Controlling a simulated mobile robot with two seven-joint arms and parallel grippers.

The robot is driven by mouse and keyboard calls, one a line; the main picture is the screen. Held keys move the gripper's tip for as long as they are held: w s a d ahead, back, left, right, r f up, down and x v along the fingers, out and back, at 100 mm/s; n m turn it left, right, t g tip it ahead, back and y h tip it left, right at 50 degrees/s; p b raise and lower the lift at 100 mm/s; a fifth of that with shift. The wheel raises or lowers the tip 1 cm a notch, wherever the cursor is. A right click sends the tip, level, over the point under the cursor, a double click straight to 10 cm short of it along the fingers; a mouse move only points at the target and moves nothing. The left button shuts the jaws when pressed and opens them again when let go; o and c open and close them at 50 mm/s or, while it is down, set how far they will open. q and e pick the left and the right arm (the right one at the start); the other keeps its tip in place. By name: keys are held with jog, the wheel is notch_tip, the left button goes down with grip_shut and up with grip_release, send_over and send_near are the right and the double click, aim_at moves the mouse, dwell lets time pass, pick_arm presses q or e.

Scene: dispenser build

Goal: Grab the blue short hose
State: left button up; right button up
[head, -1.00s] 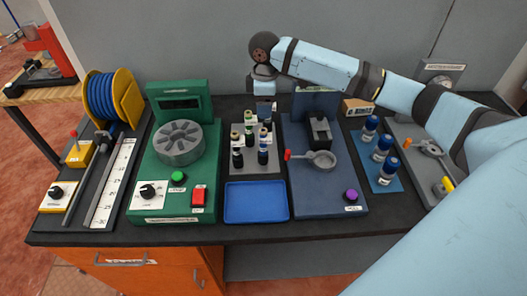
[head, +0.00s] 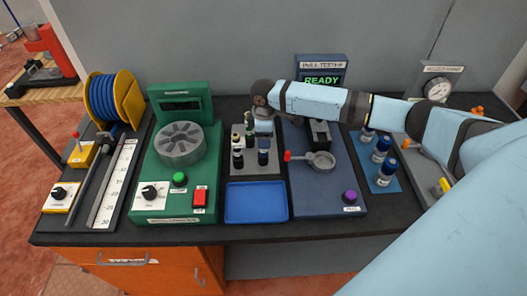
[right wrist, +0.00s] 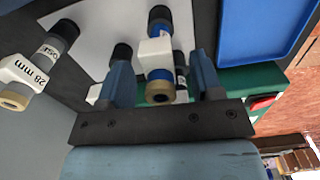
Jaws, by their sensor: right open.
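In the right wrist view, a short hose with blue parts, a white label block, a black end and a tan end (right wrist: 159,52) stands between the fingers of my right gripper (right wrist: 160,66). The gripper is open, with one finger on each side; I cannot tell whether either touches the hose. In the head view the end of my right arm is over the grey hose rack (head: 245,169) and hides some pieces. My left gripper is not in view.
A hose marked 28 mm (right wrist: 38,65) stands close by in the right wrist view. The empty blue tray (head: 256,203) lies in front of the rack. The green machine (head: 177,213) is left of it, and the pull tester (head: 328,190) is right, under my arm.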

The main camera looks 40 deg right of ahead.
grip_shut()
jog(key=shift+r, duration=0.1)
